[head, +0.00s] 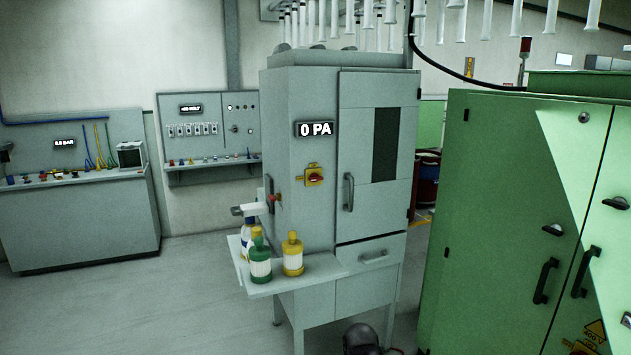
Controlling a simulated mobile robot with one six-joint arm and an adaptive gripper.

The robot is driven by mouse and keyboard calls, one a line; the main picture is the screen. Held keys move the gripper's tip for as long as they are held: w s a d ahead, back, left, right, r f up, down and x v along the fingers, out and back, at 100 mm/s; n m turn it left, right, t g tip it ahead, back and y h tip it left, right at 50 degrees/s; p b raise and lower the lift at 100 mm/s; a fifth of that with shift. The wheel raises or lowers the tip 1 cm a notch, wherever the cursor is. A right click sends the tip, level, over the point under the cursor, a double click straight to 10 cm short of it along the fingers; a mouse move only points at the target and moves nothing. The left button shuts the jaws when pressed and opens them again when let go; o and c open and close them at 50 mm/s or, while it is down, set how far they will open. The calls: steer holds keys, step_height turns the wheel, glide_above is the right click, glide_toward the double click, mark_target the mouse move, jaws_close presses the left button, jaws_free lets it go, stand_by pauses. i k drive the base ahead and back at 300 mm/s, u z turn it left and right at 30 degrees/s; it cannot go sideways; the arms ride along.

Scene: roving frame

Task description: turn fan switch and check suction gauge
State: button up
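A grey cabinet (312,220) stands in the middle of the head view. On its left face is a gauge display (315,129) reading "0 PA". Below the display is a red rotary switch on a yellow plate (314,176), which looks like the fan switch. The exact angle of its knob is too small to tell. My gripper does not show in this view.
A side shelf (323,268) on the cabinet holds a green bottle (260,264), a yellow bottle (293,258) and others behind. Green cabinets (500,200) block the right. Workbenches (85,225) line the back left. Floor (190,300) is clear at left.

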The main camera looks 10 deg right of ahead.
mark_target(314, 176)
steer(key=k, duration=0.65)
steer(key=u, duration=0.2)
steer(key=i, duration=1.65)
steer(key=z, duration=0.25)
